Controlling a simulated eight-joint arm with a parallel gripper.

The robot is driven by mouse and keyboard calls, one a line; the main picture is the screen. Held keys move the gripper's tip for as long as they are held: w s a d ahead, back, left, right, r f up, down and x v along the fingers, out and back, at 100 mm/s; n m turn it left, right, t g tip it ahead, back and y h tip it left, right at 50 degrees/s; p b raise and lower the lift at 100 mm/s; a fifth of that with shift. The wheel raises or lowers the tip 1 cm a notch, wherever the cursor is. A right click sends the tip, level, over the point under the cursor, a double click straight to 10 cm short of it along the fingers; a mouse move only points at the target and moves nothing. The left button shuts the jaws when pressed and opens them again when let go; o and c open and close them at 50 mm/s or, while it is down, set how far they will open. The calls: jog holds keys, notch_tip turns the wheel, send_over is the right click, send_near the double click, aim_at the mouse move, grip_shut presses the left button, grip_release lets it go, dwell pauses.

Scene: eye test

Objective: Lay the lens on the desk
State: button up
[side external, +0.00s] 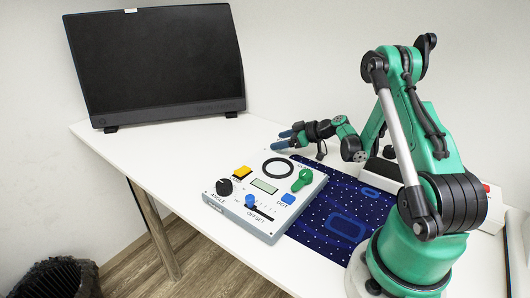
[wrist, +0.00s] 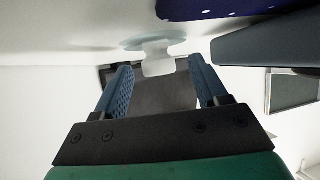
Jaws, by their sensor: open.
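The lens (wrist: 133,44) shows in the wrist view as a pale, see-through disc with a whitish tab (wrist: 158,66). The disc looks flat against the white desk (wrist: 70,25), which fills the top of that view. The tab appears between my two blue fingertips, and a gap shows on each side of it. I cannot tell its depth relative to the fingers. My gripper (wrist: 160,63) is open and holds nothing. In the side view my gripper (side external: 282,138) is low over the desk, just behind the control box. I cannot make out the lens in that view.
A grey control box (side external: 232,202) with a black ring (side external: 278,168), knobs and buttons stands in front of my gripper. A dark blue dotted mat (side external: 312,228) lies right of it. A black monitor (side external: 155,60) stands at the back left. The desk between monitor and box is clear.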

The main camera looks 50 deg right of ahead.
jog(key=shift+r, duration=0.2)
jog(key=v, duration=1.1)
jog(key=shift+s+r, duration=0.15)
jog(key=shift+s, duration=0.1)
jog(key=w+a+r+g, duration=0.1)
jog(key=a, duration=0.3)
jog(key=w+a+r+m+g, duration=0.1)
jog(key=w+a+g, duration=0.1)
jog(key=a, duration=0.1)
jog(key=w+a+r+g, duration=0.1)
jog(key=a+r, duration=0.1)
jog(key=a, duration=0.2)
jog(key=shift+w+a, duration=0.3)
jog(key=shift+a, duration=0.05)
jog(key=s+a+r+h, duration=0.1)
jog(key=s+a, duration=0.1)
jog(key=a, duration=0.4)
jog(key=s+a+r+m+g+h, duration=0.1)
jog(key=s+a+r, duration=0.1)
jog(key=a, duration=0.5)
jog(key=shift+s+a+r+h, duration=0.2)
jog(key=shift+a+h, duration=0.05)
jog(key=shift+h, duration=0.05)
